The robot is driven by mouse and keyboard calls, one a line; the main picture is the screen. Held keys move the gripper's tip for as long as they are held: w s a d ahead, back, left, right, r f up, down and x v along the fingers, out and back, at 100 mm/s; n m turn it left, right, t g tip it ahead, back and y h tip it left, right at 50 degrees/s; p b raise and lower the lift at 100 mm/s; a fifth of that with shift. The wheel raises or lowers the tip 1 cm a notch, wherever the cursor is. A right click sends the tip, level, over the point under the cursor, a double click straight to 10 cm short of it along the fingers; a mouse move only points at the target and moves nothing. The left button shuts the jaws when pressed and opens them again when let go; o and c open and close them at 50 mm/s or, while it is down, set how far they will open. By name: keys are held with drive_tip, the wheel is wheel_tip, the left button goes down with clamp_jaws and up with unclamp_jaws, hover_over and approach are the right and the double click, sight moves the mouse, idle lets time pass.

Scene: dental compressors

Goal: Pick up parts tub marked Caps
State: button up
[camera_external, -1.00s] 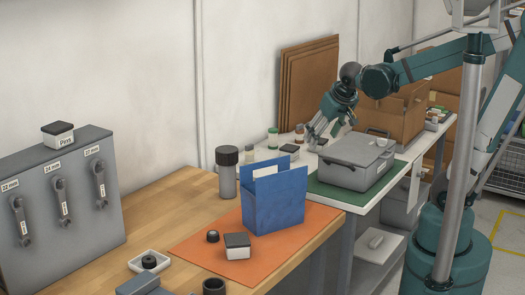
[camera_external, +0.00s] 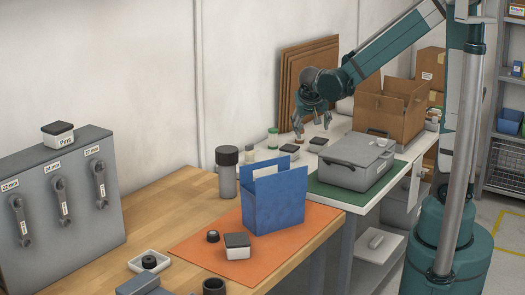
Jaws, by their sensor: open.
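Several small white tubs with dark lids are in view. One marked Pins (camera_external: 58,134) stands on top of the grey cabinet. Another tub (camera_external: 237,247) stands on the orange mat, its marking not readable. Two small dark-lidded tubs, a left one (camera_external: 290,151) and a right one (camera_external: 318,143), stand on the white bench; no label on them can be read, so I cannot tell which is Caps. My gripper (camera_external: 313,127) is open and empty, pointing down above the white bench, a little above and behind these two tubs.
A grey lidded case (camera_external: 352,163) sits on a green mat right of the tubs. An open cardboard box (camera_external: 388,110) and brown panels (camera_external: 303,75) stand behind. Small jars (camera_external: 272,138) are close by on the left. A blue file holder (camera_external: 275,203) stands nearer.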

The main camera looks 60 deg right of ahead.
drive_tip(key=w+d+f+m+g+h+p, duration=0.2)
drive_tip(key=w+d+f+m+h, duration=0.15)
drive_tip(key=w+d, duration=0.35)
drive_tip(key=m+g+h+p, duration=0.1)
drive_tip(key=m+h, duration=0.1)
drive_tip(key=m, duration=0.3)
approach(318, 140)
drive_tip(key=shift+w+d+n+y, duration=0.25)
drive_tip(key=shift+d, duration=0.6)
drive_tip(key=shift+d+f+g, duration=0.3)
drive_tip(key=shift+d+f, duration=0.1)
drive_tip(key=shift+f, duration=0.15)
drive_tip(key=shift+d, duration=0.1)
drive_tip(key=shift+x, duration=1.2)
drive_tip(key=shift+d, duration=0.1)
